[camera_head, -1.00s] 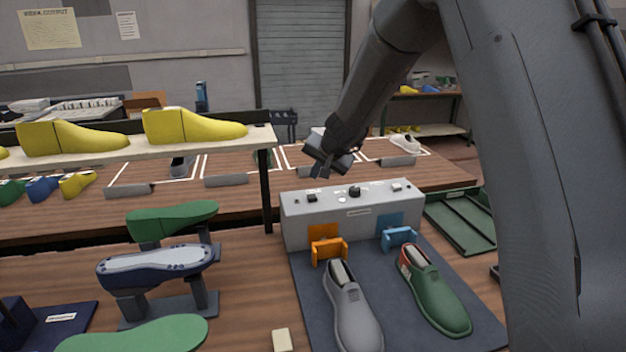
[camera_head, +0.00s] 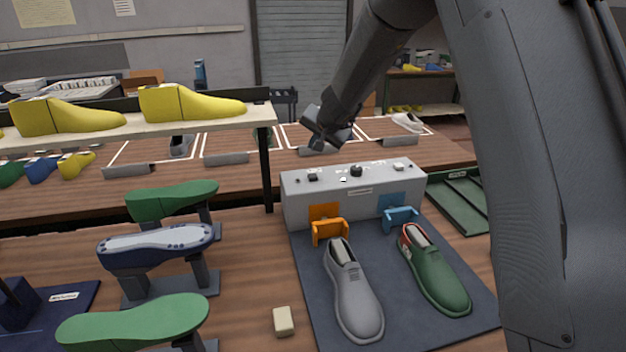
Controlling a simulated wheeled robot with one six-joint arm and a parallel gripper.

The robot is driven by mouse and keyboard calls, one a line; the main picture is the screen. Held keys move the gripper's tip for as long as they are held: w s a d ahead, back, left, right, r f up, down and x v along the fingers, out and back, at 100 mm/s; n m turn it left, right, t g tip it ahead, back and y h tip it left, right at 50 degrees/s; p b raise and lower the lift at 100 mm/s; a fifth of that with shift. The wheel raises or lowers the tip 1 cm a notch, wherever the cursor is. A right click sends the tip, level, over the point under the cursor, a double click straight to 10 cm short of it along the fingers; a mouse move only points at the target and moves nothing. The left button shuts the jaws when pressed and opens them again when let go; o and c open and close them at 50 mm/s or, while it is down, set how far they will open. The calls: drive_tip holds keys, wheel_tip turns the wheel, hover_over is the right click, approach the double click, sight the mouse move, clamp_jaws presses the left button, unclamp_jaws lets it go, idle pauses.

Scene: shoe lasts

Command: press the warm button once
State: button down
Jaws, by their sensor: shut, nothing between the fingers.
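A grey control box (camera_head: 298,208) stands at the back of a dark mat. Its top carries a dark button (camera_head: 313,177) at the left, a dark knob (camera_head: 356,171) in the middle and a pale switch (camera_head: 399,165) at the right. An orange patch and orange bracket (camera_head: 330,232) are at the left front, a blue patch and blue bracket (camera_head: 401,217) at the right. The labels are too small to read, so I cannot tell which control is marked warm. My gripper (camera_head: 316,149) is shut and empty, seen above the left dark button and apart from it.
A grey shoe (camera_head: 353,300) and a green shoe (camera_head: 436,272) lie on the mat (camera_head: 310,290). A shelf with yellow lasts (camera_head: 190,103) stands at the left. Soles on stands (camera_head: 155,250) fill the left front. A green tray (camera_head: 462,200) is right of the box.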

sight(314, 177)
drive_tip(key=shift+f+b, duration=3.6)
drive_tip(key=shift+b, duration=0.45)
drive_tip(key=shift+f, duration=0.15)
drive_tip(key=shift+f+b, duration=0.3)
drive_tip(key=shift+b, duration=0.35)
drive_tip(key=shift+f+b, duration=0.5)
drive_tip(key=shift+b, duration=0.15)
drive_tip(key=shift+r, duration=0.1)
drive_tip(key=shift+r+p, duration=0.85)
drive_tip(key=shift+p, duration=0.15)
wheel_tip(314, 177, up, 5)
drive_tip(key=p, duration=0.5)
drive_tip(key=shift+p, duration=0.3)
